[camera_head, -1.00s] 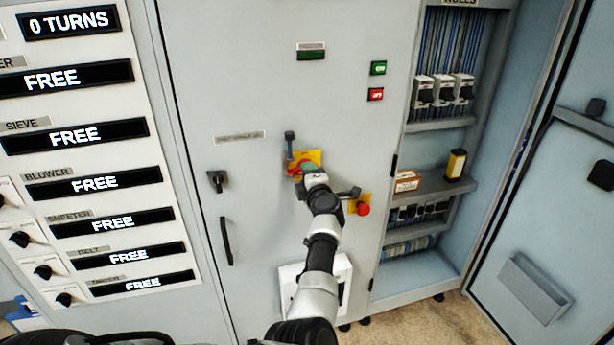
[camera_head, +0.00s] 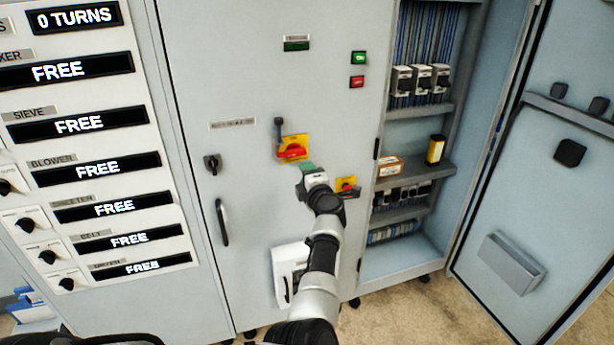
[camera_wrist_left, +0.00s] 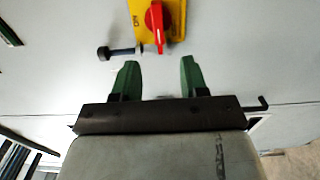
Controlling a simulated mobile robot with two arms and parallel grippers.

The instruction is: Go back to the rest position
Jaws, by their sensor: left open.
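My left gripper (camera_head: 308,170) is in front of the grey cabinet door, just below and right of a red rotary switch on a yellow plate (camera_head: 293,148). In the left wrist view my left gripper (camera_wrist_left: 156,80) has its two green fingers spread apart with nothing between them. The red switch handle (camera_wrist_left: 157,25) shows just beyond the fingertips there, clear of them. A dark lever with a knob (camera_head: 279,124) stands by the yellow plate's upper left. My right gripper is not in view.
A second yellow plate with a red knob (camera_head: 346,184) is right of my gripper. Green (camera_head: 358,58) and red (camera_head: 357,82) buttons are above. An open cabinet with shelves (camera_head: 440,165) and its open door (camera_head: 540,200) stand right. A control panel (camera_head: 75,120) is left.

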